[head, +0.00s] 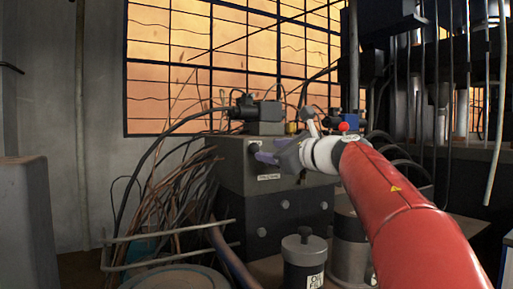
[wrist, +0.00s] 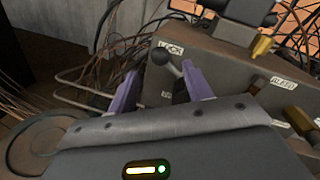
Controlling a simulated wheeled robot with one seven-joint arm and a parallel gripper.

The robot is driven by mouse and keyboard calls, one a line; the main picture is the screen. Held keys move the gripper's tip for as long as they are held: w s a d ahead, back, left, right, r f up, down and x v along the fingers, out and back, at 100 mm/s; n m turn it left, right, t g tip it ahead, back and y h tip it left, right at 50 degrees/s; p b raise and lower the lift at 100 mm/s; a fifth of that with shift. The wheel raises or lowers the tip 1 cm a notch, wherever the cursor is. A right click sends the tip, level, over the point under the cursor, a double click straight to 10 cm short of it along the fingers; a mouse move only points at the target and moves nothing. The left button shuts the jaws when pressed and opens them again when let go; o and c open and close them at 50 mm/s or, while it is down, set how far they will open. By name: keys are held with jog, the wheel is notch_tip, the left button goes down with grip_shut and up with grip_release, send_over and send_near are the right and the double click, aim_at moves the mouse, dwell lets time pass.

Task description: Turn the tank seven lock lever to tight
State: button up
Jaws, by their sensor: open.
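The lock lever (wrist: 163,57) shows in the wrist view as a metal arm with a dark round knob, on a grey box (wrist: 220,72) below a label reading LOCK (wrist: 169,46). My gripper (wrist: 160,68) is open, with one purple finger on each side of the lever; I cannot tell whether either touches it. In the head view my gripper (head: 266,155) is at the upper front of the grey box (head: 230,165), partly covering it. A dark knob (head: 254,148) shows beside the fingers there. I cannot read a tight mark.
A second label (wrist: 284,83), seemingly BLEED, sits right of the lever near a yellow handle (wrist: 298,120). Loose cables (head: 180,200) crowd the box's left side. A dark lidded canister (head: 304,258) stands in front. A barred window (head: 230,65) is behind.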

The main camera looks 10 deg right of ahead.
aim_at(258, 148)
jog(key=p+x, duration=0.1)
jog(key=x, duration=0.4)
jog(key=shift+w, duration=0.1)
grip_shut()
